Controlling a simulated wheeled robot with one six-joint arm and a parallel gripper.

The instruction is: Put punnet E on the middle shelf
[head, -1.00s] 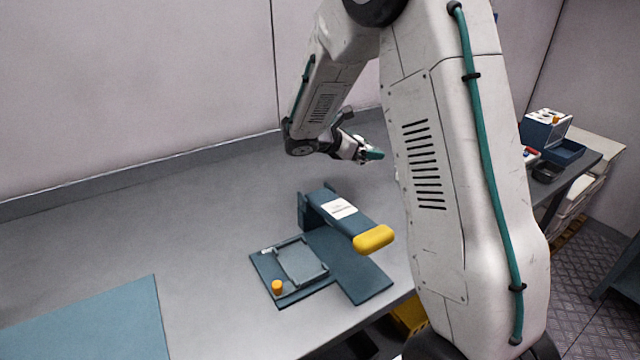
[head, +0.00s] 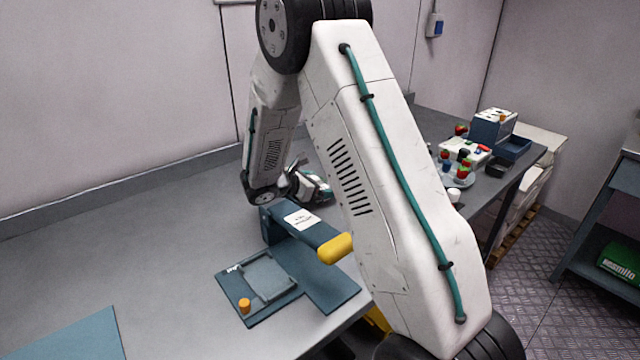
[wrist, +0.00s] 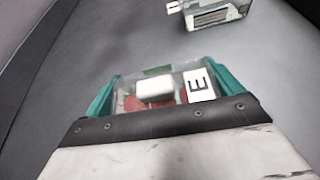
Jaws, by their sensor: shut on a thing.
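In the wrist view my gripper (wrist: 165,86) has its two teal fingers on either side of a clear punnet (wrist: 126,98) with red fruit inside. The punnet has a white label (wrist: 199,85) with a black E and a white block on its near side. My gripper is shut on this punnet. In the head view my gripper (head: 314,186) is over the grey bench, behind the blue press, and my own arm hides part of it. The held punnet is hard to make out there. I cannot make out the middle shelf in either view.
A blue press (head: 325,235) with a yellow handle (head: 335,248) stands on the grey bench (head: 150,240). Fruit, small pots and a blue box (head: 490,128) crowd the bench's far right end.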

